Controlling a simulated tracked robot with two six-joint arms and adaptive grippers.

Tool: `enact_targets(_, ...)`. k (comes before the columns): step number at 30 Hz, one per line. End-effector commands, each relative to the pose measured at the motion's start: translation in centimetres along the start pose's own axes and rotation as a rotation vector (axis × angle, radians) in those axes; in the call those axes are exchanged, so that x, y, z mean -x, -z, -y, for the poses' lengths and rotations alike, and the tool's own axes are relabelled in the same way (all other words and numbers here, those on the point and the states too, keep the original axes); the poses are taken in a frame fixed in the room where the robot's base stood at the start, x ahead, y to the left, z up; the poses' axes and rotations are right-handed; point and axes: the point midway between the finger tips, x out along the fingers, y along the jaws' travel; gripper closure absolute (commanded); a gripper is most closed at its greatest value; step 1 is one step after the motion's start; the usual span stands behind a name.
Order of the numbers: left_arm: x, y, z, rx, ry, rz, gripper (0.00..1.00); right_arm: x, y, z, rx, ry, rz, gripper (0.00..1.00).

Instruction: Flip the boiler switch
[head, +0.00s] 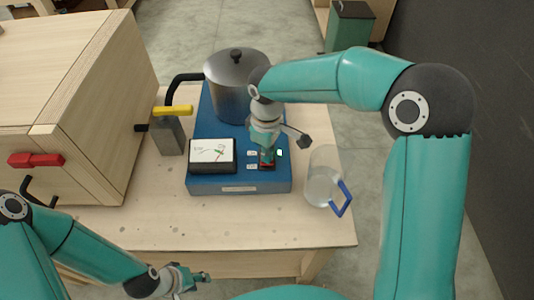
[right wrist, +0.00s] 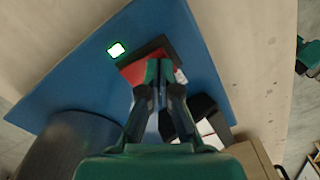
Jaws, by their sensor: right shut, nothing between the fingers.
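The boiler is a blue base (head: 236,188) on the wooden table, with a steel pot (head: 234,68) at its back and a white-faced gauge (head: 213,151) at its front. A red switch (head: 267,165) in a dark frame sits right of the gauge; it also shows in the right wrist view (right wrist: 132,72). A lit, green-edged indicator (right wrist: 116,49) is beside the switch. My right gripper (head: 267,149) is shut and empty, its fingertips (right wrist: 161,66) at the switch and partly covering it; contact is unclear. My left gripper (head: 199,276) is low, in front of the table, its jaws unclear.
A clear jug (head: 323,176) with a blue handle stands right of the boiler. A grey container (head: 167,134) with a yellow top part stands left of it. A large wooden box (head: 80,100) with a red handle fills the left. Bare tabletop (head: 200,225) lies in front.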

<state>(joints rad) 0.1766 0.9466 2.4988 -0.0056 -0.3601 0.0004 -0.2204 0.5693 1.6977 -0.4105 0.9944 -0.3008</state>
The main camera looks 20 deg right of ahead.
Motion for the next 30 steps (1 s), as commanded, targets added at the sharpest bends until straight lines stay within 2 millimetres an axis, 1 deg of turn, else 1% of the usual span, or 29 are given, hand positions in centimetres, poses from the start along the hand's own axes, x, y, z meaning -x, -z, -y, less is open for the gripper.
enact_targets(9,-0.4,0.0,0.1,0.000,0.000,0.000,0.60,-0.6,0.0,0.0,0.000,0.000,0.001,1.00)
enact_targets(14,-0.2,0.0,0.1,0.000,0.000,0.000,0.60,-0.3,0.0,0.0,0.000,0.000,0.000,1.00)
enact_targets(17,0.2,0.0,-0.1,0.000,0.000,0.000,0.60,0.2,0.0,0.0,0.000,0.000,0.000,1.00)
enact_targets(30,2.9,0.0,-1.0,0.000,0.000,0.000,0.60,3.9,0.0,0.0,0.000,0.000,0.000,1.00)
